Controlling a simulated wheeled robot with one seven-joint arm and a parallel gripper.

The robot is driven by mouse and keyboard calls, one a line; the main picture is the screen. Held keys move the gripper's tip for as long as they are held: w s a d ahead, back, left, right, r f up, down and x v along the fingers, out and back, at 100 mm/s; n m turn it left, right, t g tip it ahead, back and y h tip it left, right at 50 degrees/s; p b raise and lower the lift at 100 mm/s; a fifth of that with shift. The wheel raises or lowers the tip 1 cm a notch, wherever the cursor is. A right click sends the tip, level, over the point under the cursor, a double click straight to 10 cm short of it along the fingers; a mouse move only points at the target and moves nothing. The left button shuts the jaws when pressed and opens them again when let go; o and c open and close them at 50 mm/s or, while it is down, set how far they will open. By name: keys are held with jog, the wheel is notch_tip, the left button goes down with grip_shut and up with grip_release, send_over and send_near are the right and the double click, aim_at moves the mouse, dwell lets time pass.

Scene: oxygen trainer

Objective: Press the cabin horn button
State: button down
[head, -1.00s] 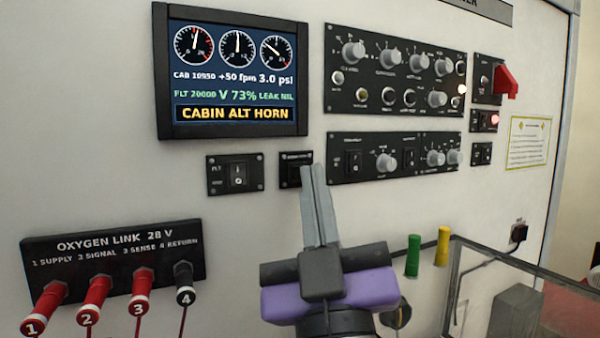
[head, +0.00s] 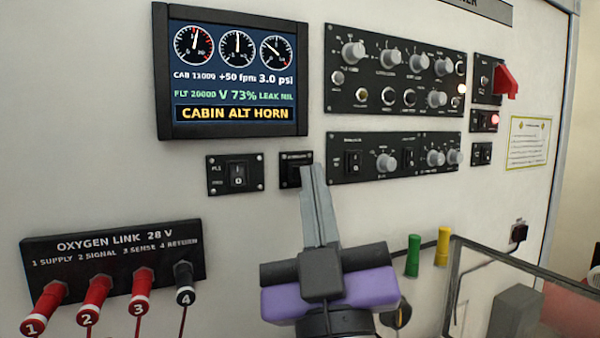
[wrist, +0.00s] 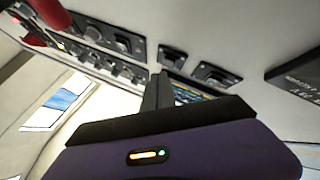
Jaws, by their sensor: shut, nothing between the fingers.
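The cabin horn button is on a small black plate (head: 289,166) between the PLT switch plate and the long lower panel; its label is too small to read surely. My gripper (head: 310,170) is shut and empty, its fingertips over the right part of that plate, hiding some of it. I cannot tell whether the tips touch the button. In the wrist view the shut fingers (wrist: 160,82) point at a small dark plate (wrist: 173,57).
The PLT switch plate (head: 236,174) is left of the fingers. The lower knob panel (head: 372,142) is close on the right, the larger knob panel (head: 375,104) above it. The oxygen link block (head: 100,265) with plugs is lower left. A clear-sided box (head: 470,270) stands lower right.

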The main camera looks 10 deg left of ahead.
jog(key=shift+w, duration=0.1)
jog(key=shift+w+a, duration=0.25)
jog(key=shift+w+a+b, duration=0.2)
jog(key=shift+w+b, duration=0.2)
jog(key=shift+b, duration=0.15)
dwell(0.9)
jog(key=shift+s+d, duration=0.45)
jog(key=shift+s, duration=0.25)
jog(key=shift+s+d+p, duration=0.35)
jog(key=shift+s+d, duration=0.35)
jog(key=shift+s, duration=0.35)
jog(key=shift+s+d+p, duration=0.3)
jog(key=shift+s+d, duration=0.4)
jog(key=shift+s, duration=0.35)
